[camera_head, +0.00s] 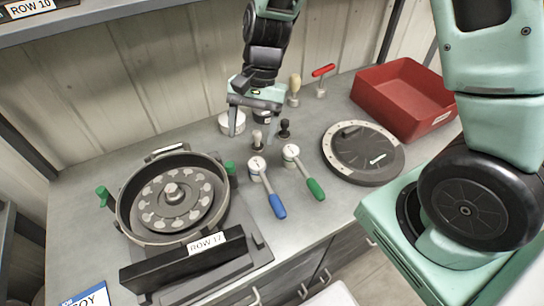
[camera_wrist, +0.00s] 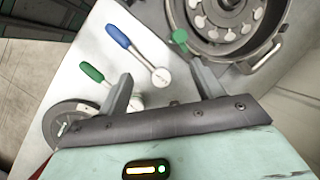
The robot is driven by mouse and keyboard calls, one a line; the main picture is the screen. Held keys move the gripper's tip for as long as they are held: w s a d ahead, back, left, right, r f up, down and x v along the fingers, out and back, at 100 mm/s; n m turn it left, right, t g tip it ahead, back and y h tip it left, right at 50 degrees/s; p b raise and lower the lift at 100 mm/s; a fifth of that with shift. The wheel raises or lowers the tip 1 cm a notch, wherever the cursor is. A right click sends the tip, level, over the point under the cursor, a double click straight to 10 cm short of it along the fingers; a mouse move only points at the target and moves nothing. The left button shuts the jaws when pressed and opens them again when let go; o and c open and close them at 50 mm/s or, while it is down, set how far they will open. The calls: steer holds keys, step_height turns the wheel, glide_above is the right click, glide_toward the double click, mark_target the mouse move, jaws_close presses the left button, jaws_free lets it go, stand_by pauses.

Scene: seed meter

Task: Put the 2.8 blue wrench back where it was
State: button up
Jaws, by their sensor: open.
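The wrench with the blue handle (camera_head: 275,203) lies on the grey worktop, its round white head pointing away from the front edge. It also shows in the wrist view (camera_wrist: 118,36), beyond the fingers. Any marking on its head is too small to read. A similar wrench with a green handle (camera_head: 315,187) lies to its right and shows in the wrist view (camera_wrist: 92,73). My gripper (camera_head: 253,127) is open and empty, above the worktop behind the wrench heads. In the wrist view its fingers (camera_wrist: 160,76) stand wide apart; the left finger partly hides the green wrench's head.
A round seed meter housing (camera_head: 125,213) stands left, with a black ROW 17 bar (camera_head: 165,268) in front. A dark disc (camera_head: 370,170) and red bin (camera_head: 410,88) are right. Small light (camera_head: 258,140) and black (camera_head: 284,129) knobbed pieces stand near my gripper.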

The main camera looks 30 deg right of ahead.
steer(key=s+a+r+n+t+h, duration=0.1)
steer(key=s+a+r+n, duration=0.1)
steer(key=s+r+n, duration=0.2)
steer(key=s+a+r+n+t+h, duration=0.1)
steer(key=s+r+n, duration=0.4)
steer(key=s+n, duration=0.6)
steer(key=s+a+h, duration=0.1)
steer(key=s, duration=0.2)
steer(key=shift+s+a+r, duration=0.2)
steer(key=shift+s+a, duration=0.05)
steer(key=shift+a, duration=0.05)
step_height(320, 180, down, 7)
steer(key=b, duration=0.7)
steer(key=shift+f, duration=0.1)
